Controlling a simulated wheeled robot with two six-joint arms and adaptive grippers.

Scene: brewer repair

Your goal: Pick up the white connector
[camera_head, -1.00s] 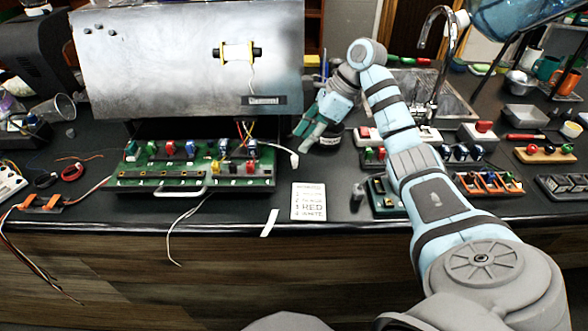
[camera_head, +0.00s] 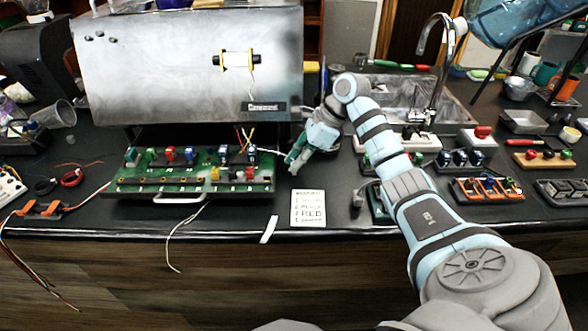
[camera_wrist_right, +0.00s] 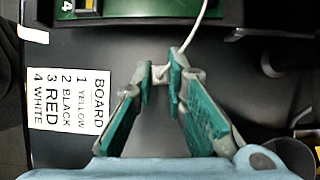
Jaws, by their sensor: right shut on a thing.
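The white connector (camera_wrist_right: 160,73) sits between the fingertips of my right gripper (camera_wrist_right: 161,70) in the right wrist view, with a white wire running up from it. The gripper is shut on it. In the head view my right gripper (camera_head: 293,163) is low over the black table, just right of the green circuit board (camera_head: 190,189). The connector is mostly hidden by the fingers there. My left gripper is not in view.
A white card (camera_head: 308,208) with a printed colour list lies in front of the gripper. A large metal panel (camera_head: 180,70) stands behind the board. Several switch blocks and small boards are on the right. A loose white wire (camera_head: 176,240) hangs over the table's front edge.

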